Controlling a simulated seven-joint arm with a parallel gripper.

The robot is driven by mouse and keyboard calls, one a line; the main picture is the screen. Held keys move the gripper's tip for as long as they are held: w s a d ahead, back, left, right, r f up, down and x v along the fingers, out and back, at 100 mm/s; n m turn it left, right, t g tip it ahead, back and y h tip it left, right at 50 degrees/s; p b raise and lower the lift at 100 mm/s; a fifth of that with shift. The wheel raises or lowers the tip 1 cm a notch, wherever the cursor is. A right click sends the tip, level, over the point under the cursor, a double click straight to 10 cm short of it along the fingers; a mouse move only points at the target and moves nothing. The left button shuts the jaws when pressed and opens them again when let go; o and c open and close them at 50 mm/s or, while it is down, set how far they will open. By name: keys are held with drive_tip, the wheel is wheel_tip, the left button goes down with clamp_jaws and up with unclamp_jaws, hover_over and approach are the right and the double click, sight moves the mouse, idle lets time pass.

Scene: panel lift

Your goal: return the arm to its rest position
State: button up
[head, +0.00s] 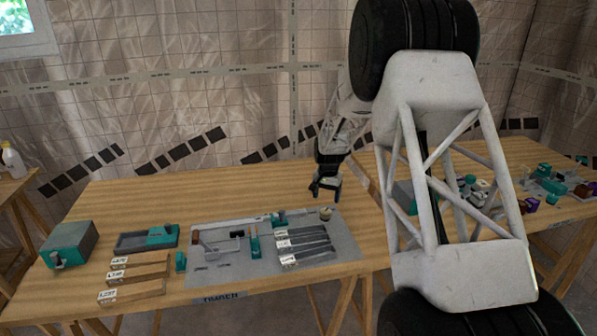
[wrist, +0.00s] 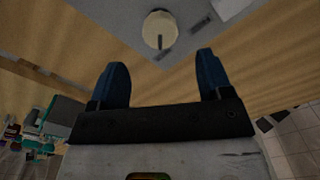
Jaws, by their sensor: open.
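My gripper (head: 325,188) hangs over the back right part of the wooden table (head: 130,205) in the head view, above the grey panel mat (head: 345,248). In the wrist view its two blue fingers (wrist: 160,88) are spread apart with nothing between them. A small round cream-topped piece (wrist: 160,30) lies beyond the fingertips; it also shows near the mat's back right corner in the head view (head: 326,213). My arm's large white frame link hides part of the table at right.
A teal and grey box (head: 69,245), a grey tray (head: 146,238) and labelled wooden strips (head: 135,280) are at left. Labelled dark strips (head: 305,243) lie on the mat. A second table (head: 565,212) with several teal and purple parts stands at right. The back left tabletop is clear.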

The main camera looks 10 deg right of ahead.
drive_tip(key=s+a+r+n, duration=0.1)
drive_tip(key=s+a+r, duration=0.2)
drive_tip(key=s+r, duration=0.45)
drive_tip(key=s+a+r+n+t, duration=0.1)
drive_tip(key=s+a+r, duration=0.2)
drive_tip(key=s+r, duration=0.5)
drive_tip(key=s+a+r+n, duration=0.1)
drive_tip(key=s+a+r, duration=0.2)
drive_tip(key=s+r, duration=0.5)
drive_tip(key=s+a+n, duration=0.2)
drive_tip(key=s, duration=1.3)
drive_tip(key=s+a+n+t, duration=0.1)
drive_tip(key=s+a, duration=0.1)
drive_tip(key=s, duration=1.4)
drive_tip(key=shift+f+n+t, duration=0.3)
drive_tip(key=shift+f+n, duration=0.1)
